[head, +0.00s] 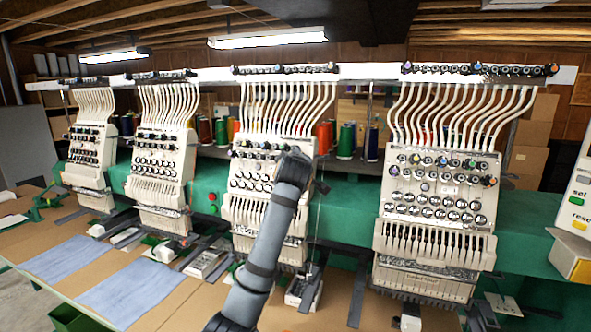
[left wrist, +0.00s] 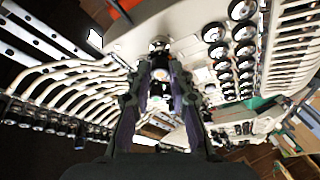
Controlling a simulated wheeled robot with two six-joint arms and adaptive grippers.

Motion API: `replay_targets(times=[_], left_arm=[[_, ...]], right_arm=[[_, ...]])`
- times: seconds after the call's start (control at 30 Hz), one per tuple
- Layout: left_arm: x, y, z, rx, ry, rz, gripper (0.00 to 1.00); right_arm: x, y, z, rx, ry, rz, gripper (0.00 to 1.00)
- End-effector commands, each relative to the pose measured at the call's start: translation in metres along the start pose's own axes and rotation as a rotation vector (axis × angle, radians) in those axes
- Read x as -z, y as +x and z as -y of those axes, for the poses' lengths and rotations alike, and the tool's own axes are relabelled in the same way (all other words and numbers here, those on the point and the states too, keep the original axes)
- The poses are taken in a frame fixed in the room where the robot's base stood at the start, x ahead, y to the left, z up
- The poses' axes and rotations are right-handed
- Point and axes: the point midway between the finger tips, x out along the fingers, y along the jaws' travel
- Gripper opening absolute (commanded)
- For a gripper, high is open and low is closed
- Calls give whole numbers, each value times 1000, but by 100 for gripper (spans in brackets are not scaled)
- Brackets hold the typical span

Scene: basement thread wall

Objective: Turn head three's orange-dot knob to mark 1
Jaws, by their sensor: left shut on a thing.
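The third embroidery head from the left (head: 240,182) is white, with rows of small knobs and dials on its face. My left arm reaches up to the right side of its upper knob rows, and its wrist (head: 293,168) covers that spot in the head view. In the left wrist view my left gripper (left wrist: 160,82) is shut on a small knob (left wrist: 160,74) on the head's face. The fingers cover much of the knob. I cannot make out its dot's colour or the marks around it. My right gripper is in neither view.
Other heads stand to the left (head: 158,165) and right (head: 436,215), along a green machine beam (head: 525,240). White thread tubes (head: 290,105) run above head three. Dark dials (left wrist: 243,50) sit close beside the gripper. Blue cloths (head: 130,292) lie on the table.

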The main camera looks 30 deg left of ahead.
Motion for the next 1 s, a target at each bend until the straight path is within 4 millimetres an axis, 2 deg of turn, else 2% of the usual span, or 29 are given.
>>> replay_targets(times=[0.4,1.0], left_arm=[[0,0,-3,140,-368,-1,0],[3,1,-7,330,-857,-1,0]], right_arm=[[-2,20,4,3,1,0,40],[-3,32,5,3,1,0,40]])
